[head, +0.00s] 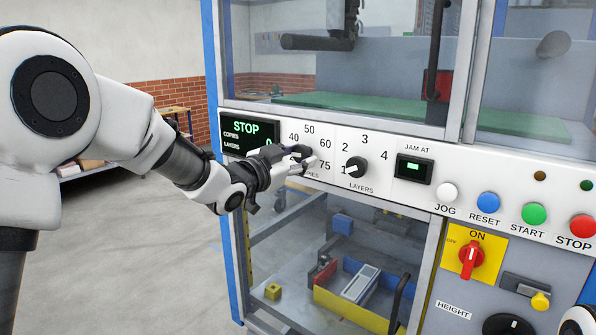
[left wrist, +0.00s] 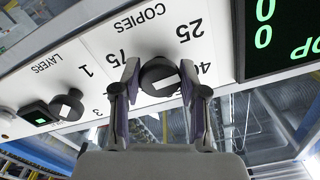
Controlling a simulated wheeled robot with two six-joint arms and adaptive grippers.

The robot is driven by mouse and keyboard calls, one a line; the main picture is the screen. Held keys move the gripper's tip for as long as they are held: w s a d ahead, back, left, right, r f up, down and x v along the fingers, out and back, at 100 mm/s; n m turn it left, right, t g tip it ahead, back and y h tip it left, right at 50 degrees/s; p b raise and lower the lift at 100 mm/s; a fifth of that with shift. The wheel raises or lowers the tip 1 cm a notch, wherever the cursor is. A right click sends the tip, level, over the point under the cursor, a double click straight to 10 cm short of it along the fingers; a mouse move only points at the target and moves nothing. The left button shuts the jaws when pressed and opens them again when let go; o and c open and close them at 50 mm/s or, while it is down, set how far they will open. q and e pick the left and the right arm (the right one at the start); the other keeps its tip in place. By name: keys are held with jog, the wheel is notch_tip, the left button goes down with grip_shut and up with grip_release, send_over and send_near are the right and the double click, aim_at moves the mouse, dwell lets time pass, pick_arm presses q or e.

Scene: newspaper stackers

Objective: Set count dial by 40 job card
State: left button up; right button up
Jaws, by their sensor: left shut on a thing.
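The copies dial is a black knob on the white panel, with the numbers 40, 50, 60 and 75 showing around it in the head view. My left gripper (head: 304,158) covers most of it there. In the left wrist view the copies dial (left wrist: 158,74) sits between the two fingertips, and my left gripper (left wrist: 160,90) is shut on it. A white mark shows on the knob, but I cannot tell exactly which number it points to. The numbers 25, 40 and 75 show there. I cannot make out a job card.
The layers dial (head: 355,168) is just right of the gripper. The display (head: 249,133) at the left reads STOP. A jam indicator (head: 413,169), push buttons and a red ON switch (head: 472,260) lie to the right. Glass doors are above and below the panel.

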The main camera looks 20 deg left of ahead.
pick_arm(q)
jog(key=m+b, duration=0.3)
jog(key=b, duration=0.1)
jog(key=shift+f+m, duration=0.1)
jog(key=shift+m, duration=0.2)
jog(key=shift+r+m+b, duration=0.25)
jog(key=shift+m+b, duration=1.15)
jog(key=shift+m, duration=0.3)
jog(key=o, duration=1.1)
jog(key=shift+o, duration=0.2)
jog(key=v, duration=0.7)
jog(key=shift+s, duration=0.3)
jog(key=shift+w, duration=0.15)
